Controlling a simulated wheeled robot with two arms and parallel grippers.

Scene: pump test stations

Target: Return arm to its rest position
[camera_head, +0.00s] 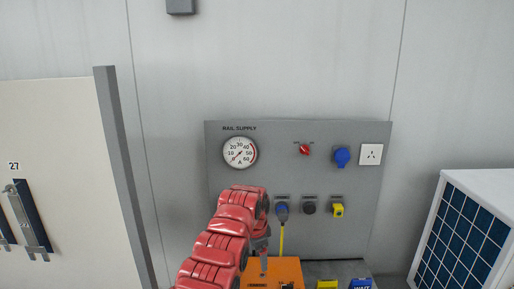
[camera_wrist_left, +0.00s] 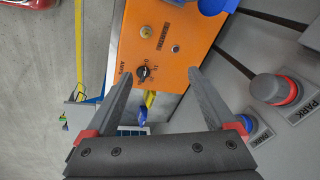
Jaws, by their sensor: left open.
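My left arm (camera_head: 225,238) is red and reaches up from the bottom edge, in front of the grey rail supply panel. Its gripper (camera_head: 263,262) points down over an orange box in the head view, partly hidden by the arm. In the left wrist view the gripper (camera_wrist_left: 160,75) is open, its two dark fingers spread with nothing between them. The orange box (camera_wrist_left: 187,22), with a black knob (camera_wrist_left: 143,72), lies beyond the fingertips. Whether the fingers touch it I cannot tell. My right gripper is not in view.
The grey panel (camera_head: 285,180) carries a round gauge (camera_head: 240,152), a red switch (camera_head: 305,149), and several connectors. A yellow cable (camera_head: 282,240) hangs from a blue plug (camera_head: 282,209). A pale cabinet (camera_head: 60,180) stands left; a solar-panelled box (camera_head: 460,235) stands right.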

